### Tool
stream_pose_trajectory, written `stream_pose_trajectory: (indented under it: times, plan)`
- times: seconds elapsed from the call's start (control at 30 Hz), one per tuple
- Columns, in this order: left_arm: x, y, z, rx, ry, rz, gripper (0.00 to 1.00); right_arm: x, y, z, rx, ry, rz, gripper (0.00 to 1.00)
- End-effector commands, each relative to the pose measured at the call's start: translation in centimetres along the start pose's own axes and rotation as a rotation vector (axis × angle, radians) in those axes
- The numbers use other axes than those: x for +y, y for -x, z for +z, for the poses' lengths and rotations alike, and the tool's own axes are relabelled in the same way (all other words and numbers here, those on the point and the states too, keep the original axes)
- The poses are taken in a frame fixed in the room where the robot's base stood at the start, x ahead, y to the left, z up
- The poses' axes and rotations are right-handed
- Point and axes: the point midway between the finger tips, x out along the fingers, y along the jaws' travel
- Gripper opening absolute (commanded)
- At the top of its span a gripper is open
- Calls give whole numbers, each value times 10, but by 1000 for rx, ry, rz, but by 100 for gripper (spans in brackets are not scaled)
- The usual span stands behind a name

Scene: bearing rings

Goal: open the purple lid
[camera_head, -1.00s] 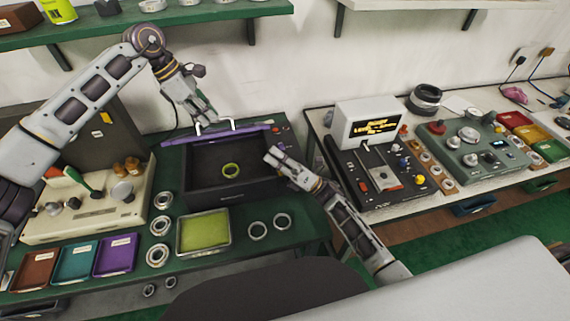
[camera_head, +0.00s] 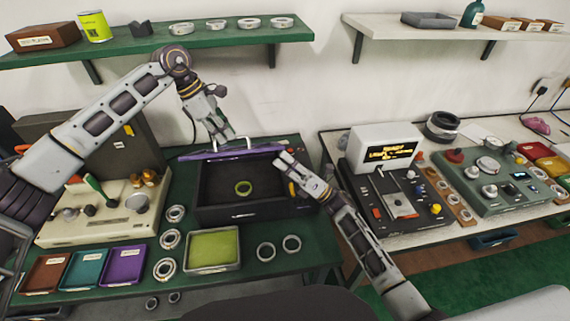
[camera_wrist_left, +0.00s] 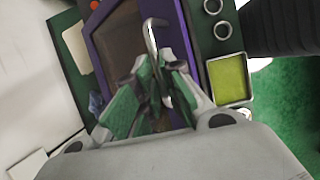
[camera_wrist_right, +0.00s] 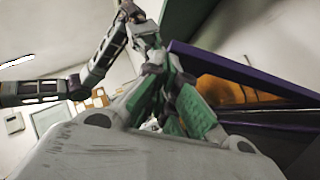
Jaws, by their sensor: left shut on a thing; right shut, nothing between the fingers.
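The purple lid (camera_head: 205,155) is raised at the back of the dark box (camera_head: 243,210) and shows almost edge-on in the head view. Its silver handle (camera_head: 247,141) is on the far side. My left gripper (camera_head: 230,141) is shut on the handle; the left wrist view shows the handle (camera_wrist_left: 150,32) between the fingers and the lid's purple rim (camera_wrist_left: 184,35). My right gripper (camera_head: 282,160) is shut and empty by the box's back right corner. The right wrist view shows the lid (camera_wrist_right: 215,60) tilted up to the right of the fingers.
A yellow-green tray (camera_head: 212,249) and several metal rings (camera_head: 265,251) lie in front of the box. A beige control panel (camera_head: 105,212) stands to the left. A black device (camera_head: 400,195) stands on the right table. A green shelf (camera_head: 120,49) hangs above.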

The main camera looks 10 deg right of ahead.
Motion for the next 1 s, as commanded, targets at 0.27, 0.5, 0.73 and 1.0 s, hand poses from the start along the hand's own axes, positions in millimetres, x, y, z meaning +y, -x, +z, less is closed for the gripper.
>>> stream_pose_trajectory:
  times: [0.27,0.5,0.73,1.0]
  plan:
    - [1,-7,-6,9,9,-3,0,3,-11,11,-4,5,6,0]
    - [0,-7,-5,10,6,-7,26,4,-12,13,-6,6,7,0]
    - [-1,-5,-3,7,3,-6,32,3,-11,12,-5,4,4,0]
    - [0,0,-2,5,2,-2,32,2,-10,10,-3,3,3,0]
